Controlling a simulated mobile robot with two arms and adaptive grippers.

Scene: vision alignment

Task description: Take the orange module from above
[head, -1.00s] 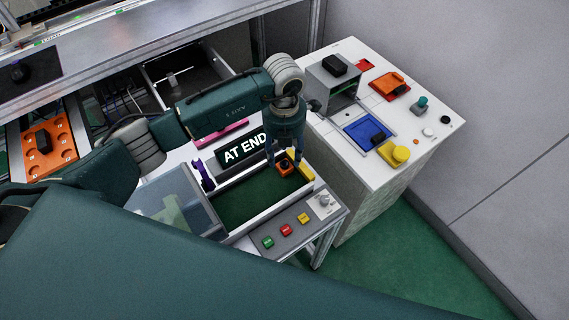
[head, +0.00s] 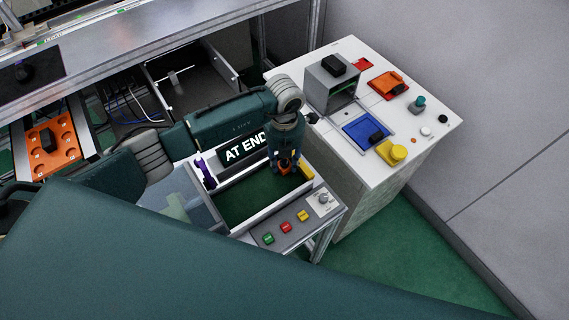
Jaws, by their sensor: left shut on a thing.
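The orange module (head: 284,167) is at the far right end of the green-floored tray (head: 240,199), below the "AT END" sign (head: 245,147). My left gripper (head: 284,160) points down over it from above and is shut on it. The fingers and wrist cover much of the module, so only small orange parts show. Whether the module touches the tray floor cannot be told. My right gripper is not in view.
A yellow block (head: 306,173) is close to the gripper's right. Green, red and yellow buttons (head: 286,227) and a knob line the front panel. A white cabinet (head: 440,140) with a blue tray (head: 365,131) stands right. A purple part (head: 206,173) stands left.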

